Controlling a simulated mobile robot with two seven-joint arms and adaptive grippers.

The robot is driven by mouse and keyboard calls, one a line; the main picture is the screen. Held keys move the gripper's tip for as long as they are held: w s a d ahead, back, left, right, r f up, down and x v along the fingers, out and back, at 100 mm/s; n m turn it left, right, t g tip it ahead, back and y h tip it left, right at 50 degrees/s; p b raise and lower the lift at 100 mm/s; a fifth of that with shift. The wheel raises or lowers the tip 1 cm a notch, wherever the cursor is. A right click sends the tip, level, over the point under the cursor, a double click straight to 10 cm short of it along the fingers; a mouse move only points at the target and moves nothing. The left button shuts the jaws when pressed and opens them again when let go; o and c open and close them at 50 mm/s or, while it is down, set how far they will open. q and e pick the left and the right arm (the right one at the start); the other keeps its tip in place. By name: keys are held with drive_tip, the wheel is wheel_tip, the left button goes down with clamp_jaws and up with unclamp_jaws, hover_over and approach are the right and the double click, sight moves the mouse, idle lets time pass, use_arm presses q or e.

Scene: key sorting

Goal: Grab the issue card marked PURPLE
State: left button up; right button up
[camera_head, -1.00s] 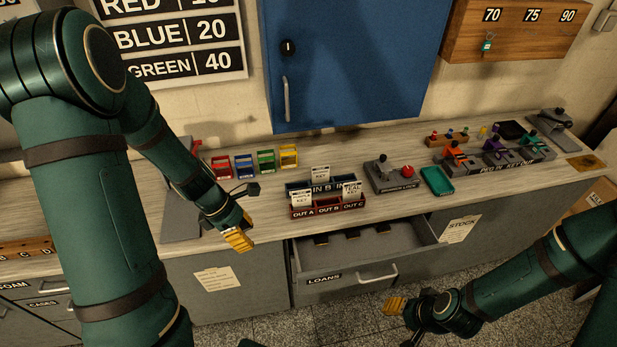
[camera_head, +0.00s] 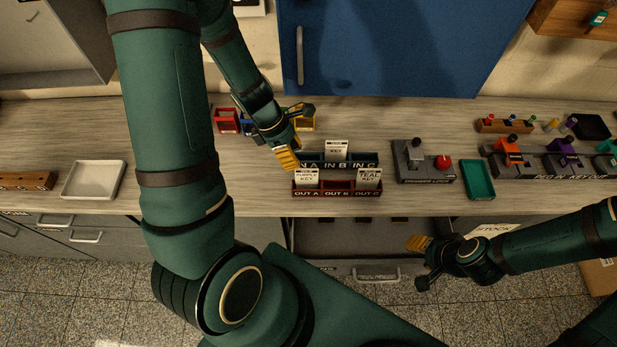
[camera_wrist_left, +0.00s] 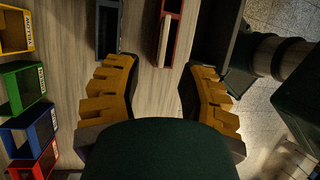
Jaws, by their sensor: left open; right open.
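A white card (camera_head: 307,177), whose small print looks like PURPLE KEY, stands in slot OUT A of the red rack (camera_head: 337,194). A TEAL KEY card (camera_head: 370,178) stands in OUT C. A third KEY card (camera_head: 336,149), colour word unclear, stands in the blue IN rack (camera_head: 366,160) behind. My left gripper (camera_head: 287,158) is open and empty, up and left of the OUT A card. In the left wrist view, its spread fingers (camera_wrist_left: 160,92) point toward a card's edge (camera_wrist_left: 164,42) in the red rack (camera_wrist_left: 175,35), without touching it. My right gripper (camera_head: 420,244) is open and empty before the counter front.
Coloured holders, including a red one (camera_head: 227,121) and a yellow one (camera_head: 304,119), stand near my left wrist. A grey box with a lever and red button (camera_head: 424,165) and a teal tray (camera_head: 478,179) stand right of the racks. The LOANS drawer (camera_head: 350,235) is open below.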

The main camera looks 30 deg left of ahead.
sight(309, 182)
wheel_tip(309, 182, down, 2)
drive_tip(key=shift+w+f+b, duration=0.1)
drive_tip(key=shift+b, duration=0.55)
use_arm(q)
drive_tip(key=b+x, duration=0.2)
drive_tip(key=x, duration=0.7)
drive_tip(key=shift+d+f, duration=0.2)
drive_tip(key=shift+d, duration=0.15)
use_arm(e)
drive_tip(key=shift+s+a+f, duration=0.1)
drive_tip(key=shift+s+f, duration=0.05)
drive_tip(key=shift+f, duration=0.4)
drive_tip(key=shift+s+f, duration=0.15)
drive_tip(key=shift+f, duration=0.4)
use_arm(q)
clamp_jaws()
